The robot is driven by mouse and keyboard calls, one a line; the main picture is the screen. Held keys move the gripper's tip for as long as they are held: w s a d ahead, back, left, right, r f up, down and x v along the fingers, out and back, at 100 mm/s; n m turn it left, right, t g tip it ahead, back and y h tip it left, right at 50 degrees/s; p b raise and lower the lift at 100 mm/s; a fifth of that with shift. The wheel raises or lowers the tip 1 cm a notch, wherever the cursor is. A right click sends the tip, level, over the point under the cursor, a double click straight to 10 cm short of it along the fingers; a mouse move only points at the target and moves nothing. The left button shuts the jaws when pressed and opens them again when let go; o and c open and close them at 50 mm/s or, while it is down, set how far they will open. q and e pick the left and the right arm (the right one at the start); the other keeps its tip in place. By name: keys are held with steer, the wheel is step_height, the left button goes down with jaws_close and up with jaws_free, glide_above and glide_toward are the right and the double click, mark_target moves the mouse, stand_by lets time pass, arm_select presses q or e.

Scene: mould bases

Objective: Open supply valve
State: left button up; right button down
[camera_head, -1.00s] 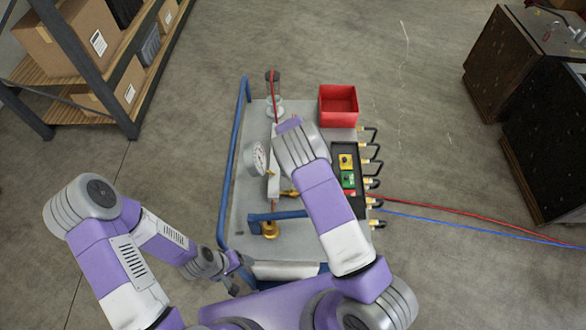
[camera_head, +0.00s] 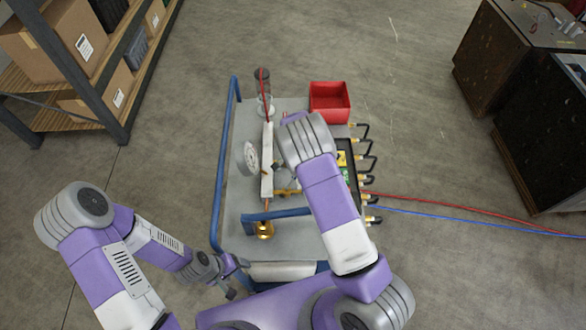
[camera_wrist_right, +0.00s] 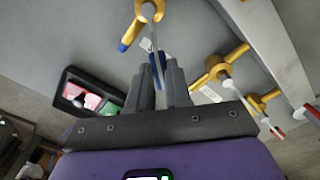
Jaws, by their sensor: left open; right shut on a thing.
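The supply valve appears to be the brass fitting (camera_wrist_right: 149,10) at the top of the right wrist view, with a thin lever running down from it to a blue grip (camera_wrist_right: 157,68). My right gripper (camera_wrist_right: 160,78) is shut on this blue-gripped lever, its two dark fingers on either side. In the head view my right wrist covers the gripper and this valve. My left gripper (camera_head: 237,278) is open and empty, low beside the cart's near left corner.
The grey cart (camera_head: 235,190) has blue rails, a round gauge (camera_head: 248,157), a white bar (camera_head: 267,150), and hoses on its right side. A red bin (camera_head: 329,103) sits at its far right. Red and blue lines trail right. Shelving stands left, dark cabinets right.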

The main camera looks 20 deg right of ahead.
steer(key=m, duration=0.1)
steer(key=s+m, duration=0.1)
steer(key=m, duration=0.1)
steer(key=shift+s+d+r, duration=0.1)
steer(key=shift+s+d, duration=0.1)
steer(key=shift+d, duration=0.1)
steer(key=s+m, duration=0.1)
steer(key=m, duration=0.1)
steer(key=shift+s+d+m+p, duration=0.15)
steer(key=shift+m+p, duration=0.15)
steer(key=shift+p, duration=0.1)
steer(key=shift+s+m+p, duration=0.3)
steer(key=shift+s+m, duration=0.25)
steer(key=shift+m, duration=0.55)
steer(key=shift+s+m+p, duration=0.3)
steer(key=shift+s+m, duration=0.2)
steer(key=shift+m, duration=0.6)
steer(key=c, duration=1)
jaws_free()
steer(key=shift+s, duration=0.15)
steer(key=shift+c, duration=0.2)
step_height(320, 180, up, 8)
steer(key=shift+f, duration=0.25)
